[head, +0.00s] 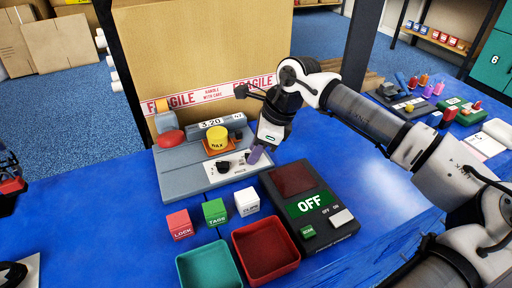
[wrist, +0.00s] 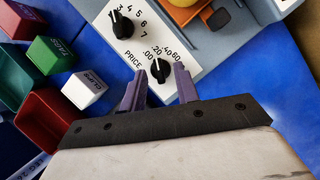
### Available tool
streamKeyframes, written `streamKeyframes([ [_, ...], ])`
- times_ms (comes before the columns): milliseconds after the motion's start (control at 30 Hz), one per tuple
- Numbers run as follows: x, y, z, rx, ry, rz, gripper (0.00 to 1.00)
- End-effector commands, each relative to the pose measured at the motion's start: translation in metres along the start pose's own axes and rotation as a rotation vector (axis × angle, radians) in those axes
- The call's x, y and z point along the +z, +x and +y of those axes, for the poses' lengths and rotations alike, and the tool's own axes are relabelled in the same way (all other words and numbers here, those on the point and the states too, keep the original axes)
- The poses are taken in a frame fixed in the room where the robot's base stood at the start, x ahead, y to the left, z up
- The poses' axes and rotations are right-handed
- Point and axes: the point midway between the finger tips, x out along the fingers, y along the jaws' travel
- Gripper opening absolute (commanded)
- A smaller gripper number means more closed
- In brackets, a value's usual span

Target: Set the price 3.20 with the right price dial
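The right price dial (wrist: 160,70) is a black knob on a white plate, ringed by .00, .20, .40 and .60. Its white mark points up, seemingly near .20. The left price dial (wrist: 122,26) is a similar knob with numbers from 3 to 7; its mark points up-left near 3. My gripper (wrist: 160,80) is open, its purple fingers on either side of the right dial, with gaps showing. In the head view, my gripper (head: 256,154) is low over the white dial plate (head: 229,168). A strip above the machine (head: 175,185) reads 3.20.
A yellow WAX knob (head: 217,138) and red button (head: 171,138) are behind the dials. Red, green and white blocks (head: 215,211), teal and red trays (head: 267,250) and a black box reading OFF (head: 310,205) stand in front. A large carton (head: 200,50) rises behind.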

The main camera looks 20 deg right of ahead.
Motion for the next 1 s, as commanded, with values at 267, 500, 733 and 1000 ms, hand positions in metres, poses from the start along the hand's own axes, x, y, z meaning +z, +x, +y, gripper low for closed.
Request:
streamKeyframes([
  [267, 0.0, -0.018, -0.001, -0.002, 0.002, -0.001, 0.31],
  [500, 0.0, -0.071, -0.001, -0.003, 0.002, -0.001, 0.31],
  [733, 0.0, -0.117, -0.001, -0.003, 0.001, -0.001, 0.31],
  [1000, 0.0, -0.138, 0.0, 0.0, 0.0, 0.0, 0.31],
])
